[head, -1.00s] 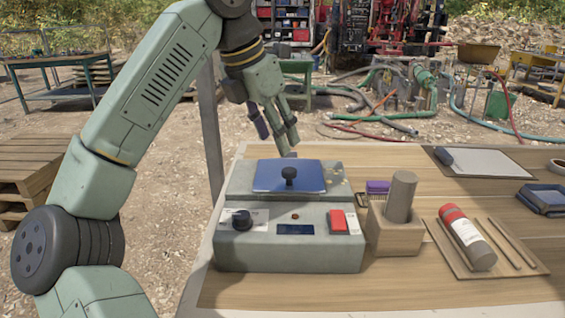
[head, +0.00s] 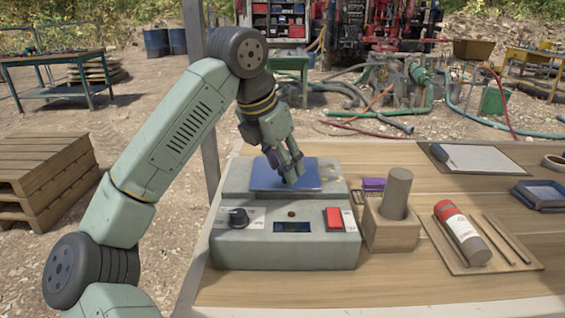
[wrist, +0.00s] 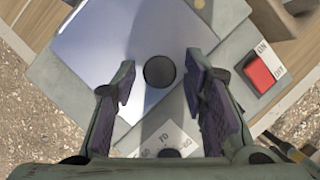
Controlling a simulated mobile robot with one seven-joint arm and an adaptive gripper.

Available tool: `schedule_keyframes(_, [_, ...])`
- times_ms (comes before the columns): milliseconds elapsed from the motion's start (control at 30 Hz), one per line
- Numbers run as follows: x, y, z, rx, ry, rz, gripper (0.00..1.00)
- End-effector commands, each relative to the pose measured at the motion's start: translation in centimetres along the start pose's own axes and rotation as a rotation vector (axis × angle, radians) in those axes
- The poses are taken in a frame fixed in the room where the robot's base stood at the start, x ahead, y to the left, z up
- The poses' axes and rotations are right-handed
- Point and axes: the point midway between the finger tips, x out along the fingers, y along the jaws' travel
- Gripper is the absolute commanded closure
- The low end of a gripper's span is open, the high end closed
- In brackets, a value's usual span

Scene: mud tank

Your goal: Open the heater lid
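The heater (head: 285,249) is a grey-green box on the wooden table, with a dial, a small display and a red switch on its front. Its blue lid (head: 313,174) lies flat and closed on top. The lid also shows in the wrist view (wrist: 110,45), with its round black knob (wrist: 159,71) between my fingers. In the head view my fingers hide the knob. My gripper (head: 290,180) points down over the lid, and it is open in the wrist view (wrist: 163,90), with gaps on both sides of the knob.
A wooden block holding a grey cylinder (head: 396,193) and a purple brush (head: 373,184) stand just right of the heater. Further right, a red-capped bottle (head: 461,235) lies on a board. The table's left edge is close to the heater.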

Motion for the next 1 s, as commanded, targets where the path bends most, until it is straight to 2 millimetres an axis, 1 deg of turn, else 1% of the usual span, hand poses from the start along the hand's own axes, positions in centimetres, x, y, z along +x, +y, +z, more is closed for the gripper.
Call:
schedule_keyframes(33, [-0.02,0.00,0.00,0.000,0.000,0.000,0.66])
schedule_keyframes(67, [-0.02,0.00,0.00,0.000,0.000,0.000,0.68])
schedule_keyframes(533, [-0.03,-0.01,0.00,0.000,0.000,0.000,0.99])
schedule_keyframes(1000, [-0.04,-0.05,0.03,0.001,0.000,-0.001,1.00])
